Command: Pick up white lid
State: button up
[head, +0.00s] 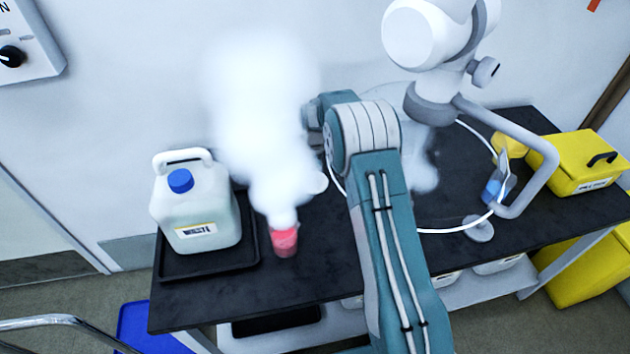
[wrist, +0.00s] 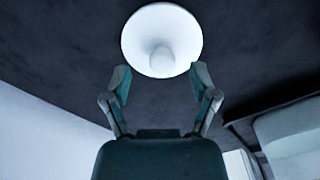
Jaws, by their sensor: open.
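The white lid (wrist: 161,30) is a round disc with a knob in its middle, lying on the black table top in the wrist view. My gripper (wrist: 161,80) is open and empty, its two fingers spread on either side of the lid's near edge. The fingertips look just short of the knob; I cannot tell the height gap. In the head view, a small white rounded edge (head: 319,183) shows beside the vapour and may be the lid. My gripper's fingers are hidden there behind my arm and the vapour.
A red cup (head: 284,242) gives off thick white vapour (head: 262,110). A white waste jug (head: 193,212) with a blue cap stands on a black tray (head: 178,271) at left. A hose, a grey bent arm (head: 535,150) and a yellow case (head: 578,165) are at right.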

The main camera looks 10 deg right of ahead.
jog(key=f, duration=0.2)
jog(key=shift+a+f, duration=0.2)
jog(key=shift+f, duration=0.2)
jog(key=shift+a, duration=0.15)
jog(key=shift+c, duration=0.5)
jog(key=shift+d, duration=0.2)
grip_shut()
